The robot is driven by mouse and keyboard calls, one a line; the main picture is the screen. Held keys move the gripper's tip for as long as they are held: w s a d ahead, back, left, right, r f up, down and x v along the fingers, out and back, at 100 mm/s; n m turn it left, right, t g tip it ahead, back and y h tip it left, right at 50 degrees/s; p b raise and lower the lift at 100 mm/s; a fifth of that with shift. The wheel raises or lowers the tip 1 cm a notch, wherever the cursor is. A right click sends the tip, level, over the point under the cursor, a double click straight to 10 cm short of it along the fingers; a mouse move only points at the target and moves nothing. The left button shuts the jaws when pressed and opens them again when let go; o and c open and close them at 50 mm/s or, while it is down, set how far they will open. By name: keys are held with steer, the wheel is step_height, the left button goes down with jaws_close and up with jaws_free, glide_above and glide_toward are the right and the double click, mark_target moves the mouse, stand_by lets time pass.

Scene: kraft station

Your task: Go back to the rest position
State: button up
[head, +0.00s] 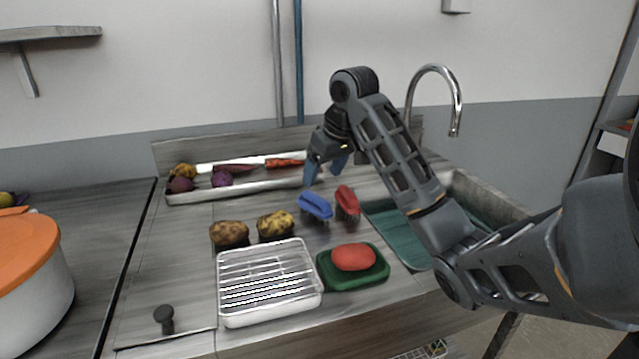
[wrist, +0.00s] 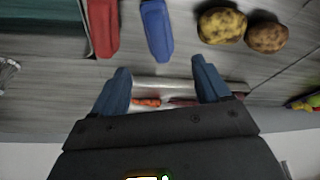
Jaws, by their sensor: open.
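My gripper (head: 327,170) is open with blue fingers and hangs above the back of the counter, near the right end of a white tray (head: 240,189). In the wrist view my gripper (wrist: 162,82) has nothing between its fingers. The tray holds several vegetables, among them a carrot (head: 285,162) and a purple one (head: 222,178). A blue brush (head: 315,206) and a red brush (head: 347,202) lie on the counter in front of my gripper. They also show in the wrist view, the blue brush (wrist: 157,30) and the red brush (wrist: 103,27).
Two potatoes (head: 230,233) lie behind a wire-rack tray (head: 268,284). A red sponge-like object (head: 354,257) sits in a green dish (head: 353,279). The sink (head: 395,235) and faucet (head: 457,115) are at the right. A white pot (head: 30,290) with an orange lid stands at the left.

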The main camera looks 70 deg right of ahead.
steer(key=shift+s+a+r, duration=0.1)
steer(key=shift+s+r, duration=0.05)
steer(key=shift+r, duration=0.25)
stand_by(0.3)
